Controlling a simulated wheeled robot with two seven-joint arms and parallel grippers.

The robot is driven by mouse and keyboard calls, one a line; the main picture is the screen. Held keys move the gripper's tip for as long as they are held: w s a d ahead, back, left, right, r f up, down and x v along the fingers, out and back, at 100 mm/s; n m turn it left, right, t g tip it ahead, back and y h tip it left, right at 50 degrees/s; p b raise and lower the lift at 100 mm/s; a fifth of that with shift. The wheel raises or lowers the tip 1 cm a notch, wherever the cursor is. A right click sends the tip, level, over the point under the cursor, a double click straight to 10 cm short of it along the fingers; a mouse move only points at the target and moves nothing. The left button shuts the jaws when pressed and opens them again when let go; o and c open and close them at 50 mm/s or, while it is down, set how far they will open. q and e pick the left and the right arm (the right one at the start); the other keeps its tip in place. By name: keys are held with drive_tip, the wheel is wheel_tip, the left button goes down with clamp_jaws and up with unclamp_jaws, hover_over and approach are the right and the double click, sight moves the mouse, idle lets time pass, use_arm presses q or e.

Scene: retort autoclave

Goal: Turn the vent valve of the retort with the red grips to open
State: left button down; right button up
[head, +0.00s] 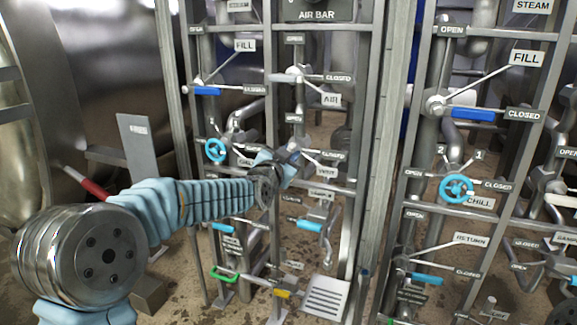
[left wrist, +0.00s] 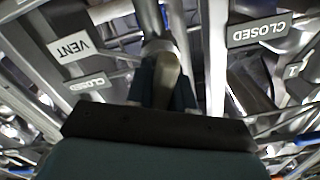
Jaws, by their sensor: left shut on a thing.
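The vent valve (head: 294,149) sits on the left pipe rack, among plates reading OPEN (head: 294,118), CLOSED (head: 333,155) and VENT (head: 327,172). My left gripper (head: 281,160) is at this valve. In the left wrist view my left gripper (left wrist: 167,92) is shut on the grey metal valve handle (left wrist: 166,70), with a dark finger on each side. The VENT plate (left wrist: 72,48) shows upside down there. The handle's exact angle is hard to tell in the head view. A red grip (head: 86,184) shows at the left. My right gripper is not in view.
The air valve (head: 290,77) is above and a cyan handwheel (head: 216,150) is to the left. Blue handle (head: 207,91) and green handle (head: 224,276) are on the same rack. A second rack with a blue-handled fill valve (head: 472,114) stands at the right. Pipes crowd the gripper.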

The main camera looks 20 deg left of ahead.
use_arm(q)
drive_tip(key=shift+f+n+b, duration=0.1)
drive_tip(key=shift+n+b, duration=1.35)
drive_tip(key=shift+n, duration=1.05)
drive_tip(key=c, duration=1.1)
unclamp_jaws()
drive_tip(key=s, duration=0.9)
drive_tip(key=s+a+p, duration=0.1)
drive_tip(key=s, duration=0.3)
drive_tip(key=shift+s, duration=0.4)
